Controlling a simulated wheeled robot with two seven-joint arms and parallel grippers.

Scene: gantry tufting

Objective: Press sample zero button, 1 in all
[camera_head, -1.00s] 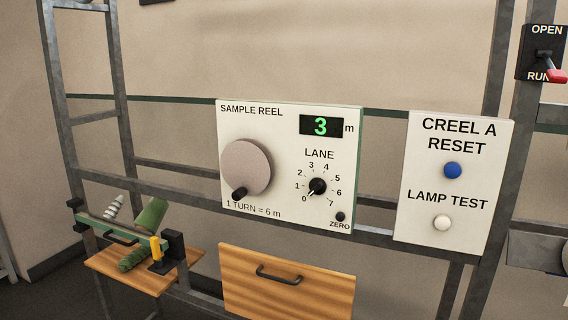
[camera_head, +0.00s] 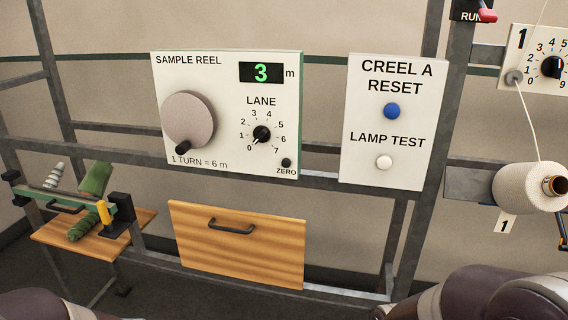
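The sample reel panel (camera_head: 226,75) is a white plate on the grey frame, left of centre in the head view. Its small dark zero button (camera_head: 286,163) sits at the lower right, above the label ZERO. The green display (camera_head: 262,73) reads 3 m. The lane dial (camera_head: 262,134) has a black knob, and the large grey reel wheel (camera_head: 188,120) has a dark crank handle at its lower edge. Parts of my arms show at the bottom left and bottom right edges. Neither gripper is in view.
A white panel (camera_head: 345,170) with a blue reset button (camera_head: 392,111) and a white lamp test button (camera_head: 384,162) is to the right. A yarn cone (camera_head: 525,187) sits farther right. A wooden drawer (camera_head: 237,255) is below, and a small wooden shelf (camera_head: 65,235) with yarn is at left.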

